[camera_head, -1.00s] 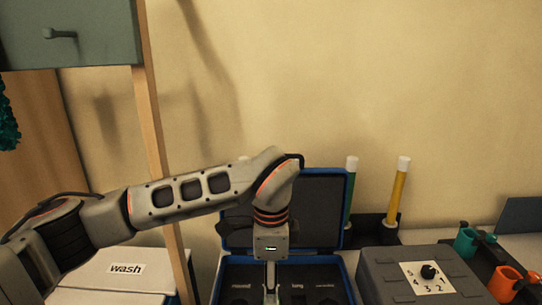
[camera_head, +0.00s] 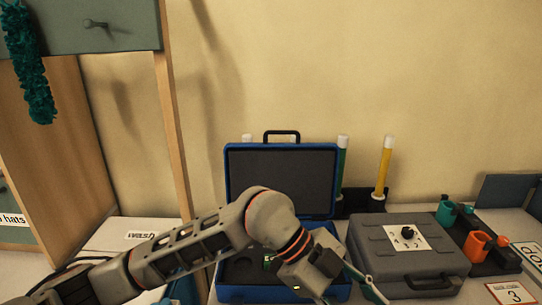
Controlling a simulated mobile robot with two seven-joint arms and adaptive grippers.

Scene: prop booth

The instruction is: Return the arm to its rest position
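My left arm (camera_head: 190,250) comes in from the lower left and reaches across the front of the open blue case (camera_head: 232,190). My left gripper (camera_head: 352,297) is tilted over the case's right front, near the bottom edge of the picture. Its fingers look spread apart, with nothing seen between them; the lower finger is partly cut off. A small green item (camera_head: 268,262) sits in the case's dark insert, partly hidden by the arm. My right gripper is not in view.
A grey box with a numbered dial (camera_head: 372,244) stands close right of the gripper. Green (camera_head: 341,160) and yellow (camera_head: 384,170) tubes stand behind it. Orange (camera_head: 474,246) and teal (camera_head: 446,212) cups are farther right.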

